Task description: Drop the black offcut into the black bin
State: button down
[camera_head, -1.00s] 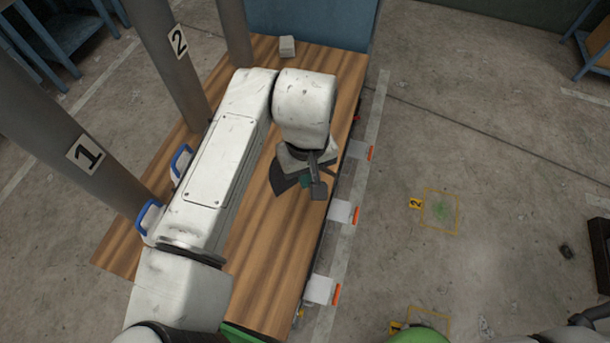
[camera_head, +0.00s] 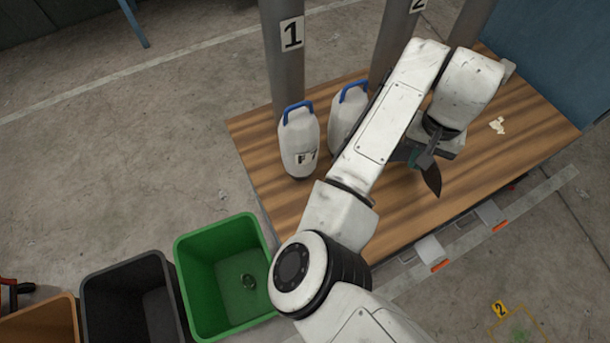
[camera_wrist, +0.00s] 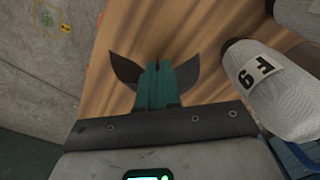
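My gripper (camera_head: 424,160) is over the wooden table, shut on the black offcut (camera_head: 433,179), a thin dark piece with a curved edge. In the wrist view, the green fingers (camera_wrist: 157,82) are together and the offcut (camera_wrist: 188,74) sticks out on both sides of them. Part of the offcut is hidden behind the fingers. The black bin (camera_head: 112,292) stands on the floor at the lower left of the head view, far from my gripper. Its lower part is cut off by the picture edge.
A green bin (camera_head: 195,262) with a small dark item inside stands right of the black bin; an orange-brown bin (camera_head: 42,322) stands left. White jugs (camera_head: 298,150) with blue handles stand on the table (camera_head: 262,165) beside numbered grey columns (camera_head: 290,75). Pale scraps (camera_head: 497,126) lie near its far end.

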aim_at(139, 299)
jog(key=k+l+u, duration=0.15)
jog(key=k+u, duration=0.3)
jog(key=i+j+u, duration=0.1)
jog(key=u, duration=0.3)
jog(key=i+u, duration=0.55)
jog(key=u, duration=0.25)
jog(key=i+u, duration=0.2)
jog(key=u, duration=0.25)
